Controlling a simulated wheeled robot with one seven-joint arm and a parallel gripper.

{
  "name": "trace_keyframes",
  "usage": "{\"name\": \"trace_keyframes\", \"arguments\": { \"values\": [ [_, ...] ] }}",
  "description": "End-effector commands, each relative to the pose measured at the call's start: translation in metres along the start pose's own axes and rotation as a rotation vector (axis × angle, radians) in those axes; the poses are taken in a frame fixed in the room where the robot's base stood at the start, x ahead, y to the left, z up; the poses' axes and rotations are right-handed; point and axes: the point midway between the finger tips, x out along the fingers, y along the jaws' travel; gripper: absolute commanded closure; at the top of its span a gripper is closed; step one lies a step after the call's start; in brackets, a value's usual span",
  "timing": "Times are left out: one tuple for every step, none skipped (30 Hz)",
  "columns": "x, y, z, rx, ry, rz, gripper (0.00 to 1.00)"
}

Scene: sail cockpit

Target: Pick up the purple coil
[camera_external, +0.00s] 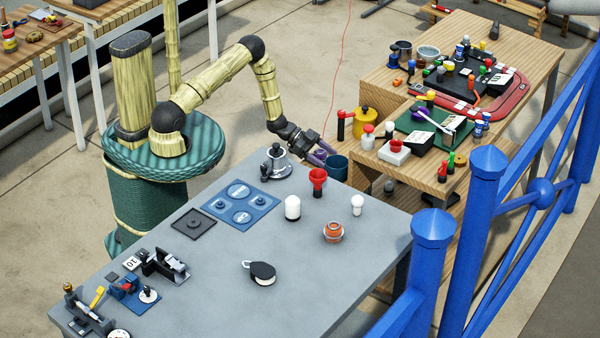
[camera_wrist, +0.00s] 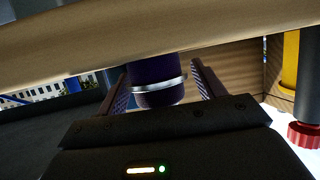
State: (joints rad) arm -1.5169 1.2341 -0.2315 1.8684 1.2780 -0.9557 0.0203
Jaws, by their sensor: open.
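My gripper (camera_external: 316,150) reaches out past the far edge of the grey table, by the near end of the wooden workbench. Its two dark purple fingers are apart. In the wrist view a dark purple cylinder (camera_wrist: 158,85) with a pale band stands between or just beyond the fingers (camera_wrist: 160,88); I cannot tell whether it is touched or what it is. In the external view a small purple thing (camera_external: 418,115), perhaps the coil, lies on the green mat (camera_external: 409,123) on the workbench, well right of my gripper. Its shape is too small to tell.
A dark teal cup (camera_external: 336,168) is close beside my gripper. A broad tan edge (camera_wrist: 130,48) crosses the wrist view.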

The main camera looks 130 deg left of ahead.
Motion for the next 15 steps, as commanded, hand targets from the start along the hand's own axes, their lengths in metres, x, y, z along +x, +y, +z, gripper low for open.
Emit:
{"name": "trace_keyframes", "arguments": {
  "values": [
    [-0.0001, 0.0, 0.0, 0.0, 0.0, 0.0, 0.31],
    [-0.0002, 0.0, 0.0, 0.0, 0.0, 0.0, 0.31],
    [-0.0002, 0.0, 0.0, 0.0, 0.0, 0.0, 0.31],
    [-0.0002, 0.0, 0.0, 0.0, 0.0, 0.0, 0.31],
    [-0.0002, 0.0, 0.0, 0.0, 0.0, 0.0, 0.31],
    [-0.0003, 0.0, 0.0, 0.0, 0.0, 0.0, 0.31],
    [-0.0003, 0.0, 0.0, 0.0, 0.0, 0.0, 0.31],
    [-0.0003, 0.0, 0.0, 0.0, 0.0, 0.0, 0.31],
    [-0.0003, 0.0, 0.0, 0.0, 0.0, 0.0, 0.39],
    [-0.0003, 0.0, 0.0, 0.0, 0.0, 0.0, 0.45],
    [-0.0003, 0.0, 0.0, 0.0, 0.0, 0.0, 0.51],
    [-0.0003, 0.0, 0.0, 0.0, 0.0, 0.0, 0.59],
    [-0.0003, 0.0, 0.0, 0.0, 0.0, 0.0, 0.65],
    [-0.0003, 0.0, 0.0, 0.0, 0.0, 0.0, 0.71],
    [-0.0003, 0.0, 0.0, 0.0, 0.0, 0.0, 0.76]
  ]
}}
